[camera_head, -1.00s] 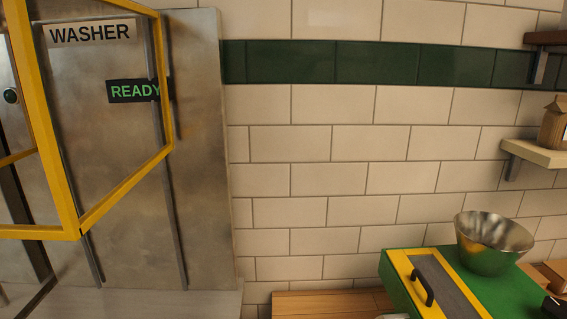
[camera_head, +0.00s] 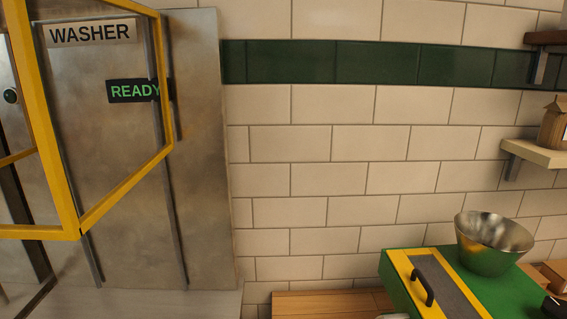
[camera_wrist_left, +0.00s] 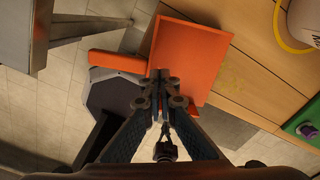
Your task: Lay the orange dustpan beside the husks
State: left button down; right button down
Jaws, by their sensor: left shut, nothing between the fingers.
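The orange dustpan (camera_wrist_left: 200,62) is in the left wrist view, its flat pan on a wooden surface and an orange handle-like part (camera_wrist_left: 112,62) reaching left past the wood's edge. My left gripper (camera_wrist_left: 160,76) is shut and empty. Its fingertips show in front of the dustpan's near left side; whether they touch it I cannot tell. I cannot make out any husks in either view. My right gripper is in neither view.
The wooden worktop (camera_wrist_left: 240,88) has bare room right of the dustpan. A white container with a yellow rim (camera_wrist_left: 277,25) stands at top right. In the head view, a metal bowl (camera_head: 490,243) sits on a green unit (camera_head: 398,287), and a yellow-framed door (camera_head: 52,130) hangs open by the washer.

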pick_arm(q)
jog(key=shift+f+b, duration=1.5)
jog(key=shift+f, duration=1.05)
